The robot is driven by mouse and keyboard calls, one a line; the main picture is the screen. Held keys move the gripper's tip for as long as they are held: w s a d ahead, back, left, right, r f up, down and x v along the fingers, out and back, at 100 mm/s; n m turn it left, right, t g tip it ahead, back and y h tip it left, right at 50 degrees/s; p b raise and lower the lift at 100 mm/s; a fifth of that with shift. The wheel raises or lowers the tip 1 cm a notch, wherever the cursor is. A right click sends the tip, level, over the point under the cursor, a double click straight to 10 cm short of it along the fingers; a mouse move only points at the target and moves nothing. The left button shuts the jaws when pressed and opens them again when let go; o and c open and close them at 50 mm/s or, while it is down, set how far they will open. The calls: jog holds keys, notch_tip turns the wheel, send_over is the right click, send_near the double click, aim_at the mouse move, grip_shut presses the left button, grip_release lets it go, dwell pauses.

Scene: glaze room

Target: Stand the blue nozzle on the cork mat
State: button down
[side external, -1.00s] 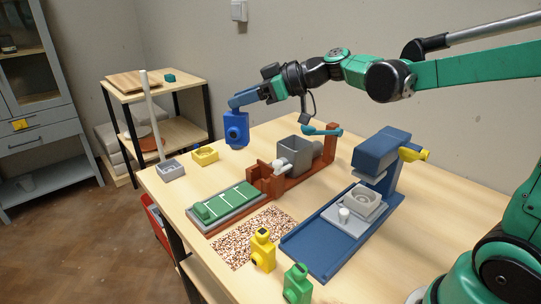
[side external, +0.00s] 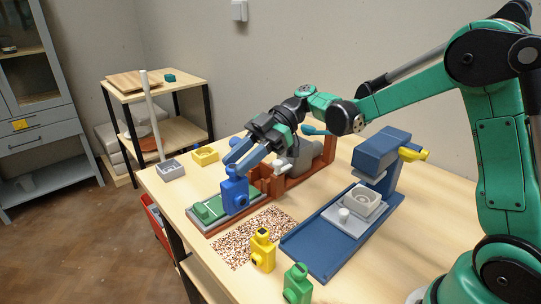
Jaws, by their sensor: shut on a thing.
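The blue nozzle (side external: 234,193) is a blocky upright piece with a round feature on its front. My gripper (side external: 238,163) is shut on its top and holds it upright. In the picture it overlaps the right part of the green-topped tray; I cannot tell whether it touches the tray. The speckled brown-and-white cork mat (side external: 236,241) lies flat on the table, in front of the tray. A yellow nozzle (side external: 262,250) stands at the mat's right front corner, covering part of it.
A green nozzle (side external: 297,284) stands near the table's front edge. The green-topped tray (side external: 204,213) lies behind the mat. A blue press (side external: 338,216) stands to the right, a brown fixture (side external: 305,172) behind. Grey (side external: 170,170) and yellow (side external: 205,155) holders sit at the back left.

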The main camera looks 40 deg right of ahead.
aim_at(245, 204)
notch_tip(245, 204, down, 9)
jog(key=shift+f, duration=0.15)
jog(key=shift+f, duration=0.1)
dwell(0.3)
jog(key=c, duration=0.6)
grip_release()
